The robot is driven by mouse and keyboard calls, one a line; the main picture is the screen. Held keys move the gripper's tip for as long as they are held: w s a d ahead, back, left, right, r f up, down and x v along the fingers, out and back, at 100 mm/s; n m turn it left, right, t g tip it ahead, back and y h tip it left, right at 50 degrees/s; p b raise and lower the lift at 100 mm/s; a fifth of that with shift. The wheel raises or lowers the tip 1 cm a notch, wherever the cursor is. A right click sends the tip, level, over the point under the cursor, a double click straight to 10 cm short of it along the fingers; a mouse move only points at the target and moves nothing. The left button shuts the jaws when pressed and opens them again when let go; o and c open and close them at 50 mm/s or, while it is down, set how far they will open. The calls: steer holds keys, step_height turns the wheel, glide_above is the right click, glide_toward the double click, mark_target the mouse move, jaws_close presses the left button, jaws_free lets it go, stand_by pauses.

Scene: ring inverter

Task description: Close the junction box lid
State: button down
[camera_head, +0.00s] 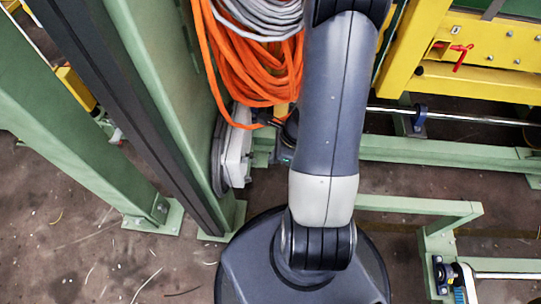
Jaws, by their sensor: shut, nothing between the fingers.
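The junction box (238,155) is a small pale grey box on the side of a green upright, left of my arm. It is seen from above and edge-on, with a dark rounded part along its left side. I cannot tell how far its lid stands open. My gripper (270,143) shows only in part as a dark shape between the box and my arm. It is shut and holds nothing. My arm hides much of it, and I cannot tell whether it touches the box.
Coiled orange cables (255,70) and grey cables (262,18) hang just above the box. Green uprights (75,130) stand at left. A yellow frame (470,82), a green beam (450,152) and a metal rod (470,116) lie at right. Bare floor shows lower left.

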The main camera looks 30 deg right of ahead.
steer(key=p+v, duration=0.4)
steer(key=v, duration=0.5)
steer(key=shift+r+p, duration=0.35)
steer(key=shift+r, duration=0.05)
steer(key=shift+s, duration=0.1)
